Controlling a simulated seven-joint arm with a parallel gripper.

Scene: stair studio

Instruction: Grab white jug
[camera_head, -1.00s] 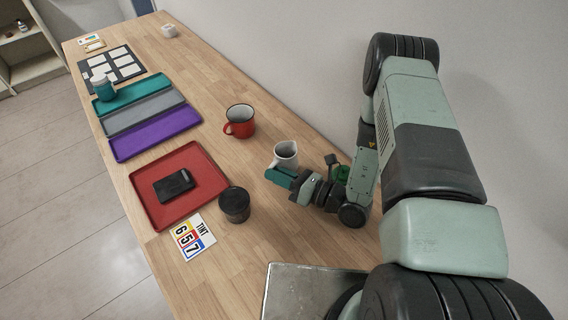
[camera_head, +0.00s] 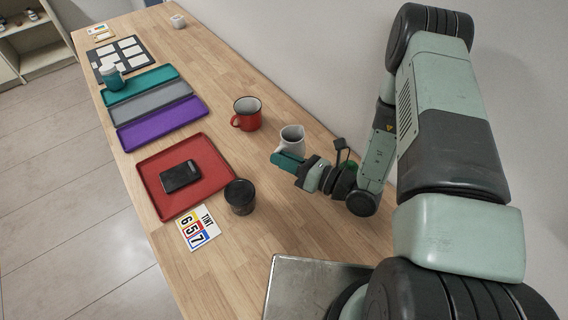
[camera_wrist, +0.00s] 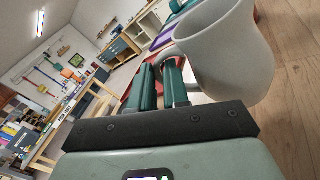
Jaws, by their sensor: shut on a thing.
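The white jug (camera_head: 292,139) is right of the red mug in the head view, its dark opening facing up. My gripper (camera_head: 288,161), with teal fingers, is at the jug's near side. In the wrist view the jug (camera_wrist: 225,55) fills the upper right. Its handle (camera_wrist: 168,60) passes between the fingers of my gripper (camera_wrist: 165,85), which are shut on it. Part of the handle is hidden by the fingers. The jug's base appears slightly above the table, though the gap is hard to judge.
A red mug (camera_head: 247,113) stands left of the jug. A black jar (camera_head: 240,197) and a red tray (camera_head: 215,165) with a black device (camera_head: 180,176) are nearer the front left. The wall (camera_head: 300,50) rises behind the table. Bare wood lies between mug and jar.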

